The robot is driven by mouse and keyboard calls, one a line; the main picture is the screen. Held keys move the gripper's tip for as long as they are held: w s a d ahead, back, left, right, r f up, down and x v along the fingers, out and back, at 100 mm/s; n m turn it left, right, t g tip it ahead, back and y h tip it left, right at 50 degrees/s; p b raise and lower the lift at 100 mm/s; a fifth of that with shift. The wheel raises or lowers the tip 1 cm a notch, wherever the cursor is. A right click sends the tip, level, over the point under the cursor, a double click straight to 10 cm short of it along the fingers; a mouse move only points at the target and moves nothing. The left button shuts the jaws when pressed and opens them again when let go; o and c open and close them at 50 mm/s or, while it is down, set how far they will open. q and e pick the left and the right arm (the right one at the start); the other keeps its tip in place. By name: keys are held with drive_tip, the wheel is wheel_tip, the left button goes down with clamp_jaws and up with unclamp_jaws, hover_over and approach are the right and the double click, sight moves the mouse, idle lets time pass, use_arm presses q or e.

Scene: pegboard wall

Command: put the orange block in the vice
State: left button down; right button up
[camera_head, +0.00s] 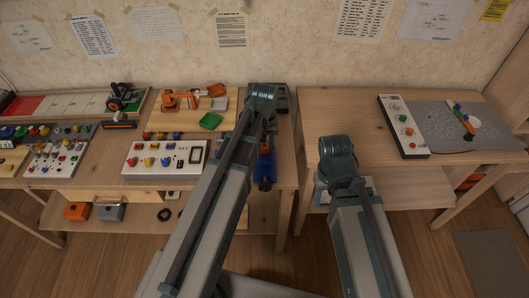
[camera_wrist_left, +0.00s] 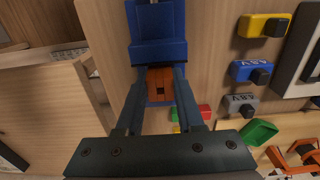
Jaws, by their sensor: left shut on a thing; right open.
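The blue vice (camera_head: 265,172) is at the right front edge of the left bench, partly hidden by my left arm in the head view. In the left wrist view the vice (camera_wrist_left: 157,45) fills the top middle. My left gripper (camera_wrist_left: 161,78) is shut on the orange block (camera_wrist_left: 160,86), with one finger on each side. The block is right at the vice, with blue showing above and below it. I cannot tell whether it rests on the vice or is held just above. The right arm shows in the head view, but its gripper is hidden.

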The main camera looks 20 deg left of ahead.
sight(265, 147)
use_arm(q)
drive_tip(key=shift+f, duration=0.65)
drive_tip(key=shift+r, duration=0.15)
use_arm(e)
drive_tip(key=shift+f, duration=0.45)
drive_tip(key=shift+f, duration=0.1)
use_arm(q)
drive_tip(key=c, duration=0.5)
unclamp_jaws()
drive_tip(key=shift+c, duration=0.2)
wheel_tip(265, 147, up, 12)
drive_tip(key=p, duration=1.2)
drive_tip(key=s+d+m+y, duration=0.1)
drive_tip(key=s+d+m, duration=0.6)
drive_tip(key=s+d, duration=0.3)
drive_tip(key=s, duration=0.4)
drive_tip(key=shift+s+d, duration=0.2)
drive_tip(key=shift+d, duration=0.05)
use_arm(e)
wheel_tip(265, 147, up, 12)
